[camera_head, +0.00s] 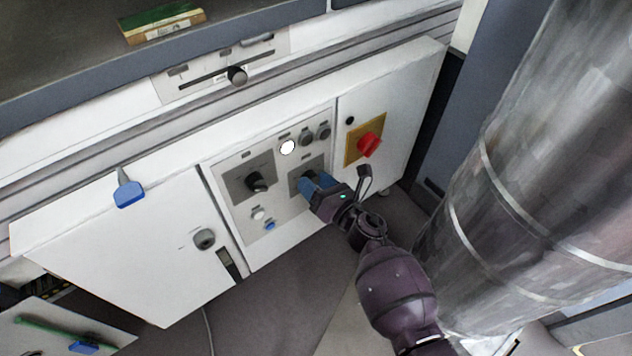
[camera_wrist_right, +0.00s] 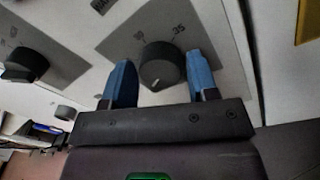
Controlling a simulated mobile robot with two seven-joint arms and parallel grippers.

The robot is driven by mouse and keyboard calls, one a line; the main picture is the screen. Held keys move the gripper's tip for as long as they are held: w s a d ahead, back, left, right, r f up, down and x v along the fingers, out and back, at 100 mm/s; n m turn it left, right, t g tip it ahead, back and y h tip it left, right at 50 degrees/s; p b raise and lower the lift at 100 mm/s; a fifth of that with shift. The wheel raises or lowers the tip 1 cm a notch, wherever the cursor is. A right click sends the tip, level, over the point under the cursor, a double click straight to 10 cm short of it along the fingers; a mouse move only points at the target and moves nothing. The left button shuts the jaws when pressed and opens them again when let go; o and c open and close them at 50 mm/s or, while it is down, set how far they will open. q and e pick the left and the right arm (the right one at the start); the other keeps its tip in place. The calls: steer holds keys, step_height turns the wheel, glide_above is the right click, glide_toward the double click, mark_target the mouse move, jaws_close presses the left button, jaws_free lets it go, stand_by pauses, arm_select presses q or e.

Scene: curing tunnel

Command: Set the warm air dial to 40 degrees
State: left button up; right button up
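A black round dial (camera_wrist_right: 162,66) sits on a grey plate with a scale; "35" is readable above it, and a white mark shows on its lower edge. I cannot read its own name label. My right gripper (camera_wrist_right: 159,60) has its two blue fingers apart, one on each side of this dial. The right finger looks very near the dial; contact is unclear. In the head view the right gripper (camera_head: 314,187) covers most of this dial at the right plate (camera_head: 296,176) of the control panel. My left gripper is not in view.
A second black knob (camera_head: 257,183) sits on the plate to the left. Small buttons and a lit white lamp (camera_head: 287,147) are around the plates. A red switch (camera_head: 369,144) on yellow is to the right. A large metal duct (camera_head: 560,150) stands right of my arm.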

steer(key=c, duration=0.5)
steer(key=shift+c, duration=0.2)
